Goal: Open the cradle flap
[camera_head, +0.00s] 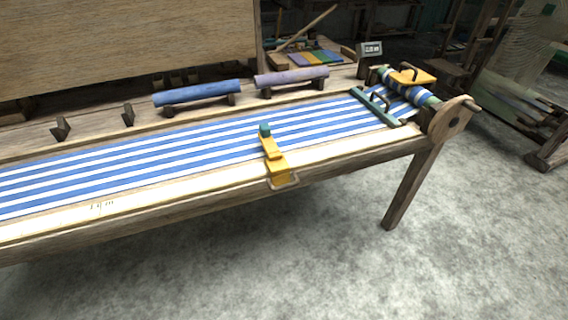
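An orange-yellow flap (413,76) with a small dark handle lies over the striped cloth roll (423,96) at the right end of the loom. It looks lowered onto the roll; I cannot tell whether it is latched. A yellow lever-like piece (275,160) with a teal knob (264,129) sits on the loom's front rail, reaching over the cloth's near edge. Neither of my grippers shows in the head view.
Blue-and-white striped cloth (200,148) covers the loom bed, with a green bar (377,107) across its right end. A blue roll (197,92) and a lilac roll (291,76) rest on the back rail. A wooden end disc (453,120) stands at right. The front floor is clear.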

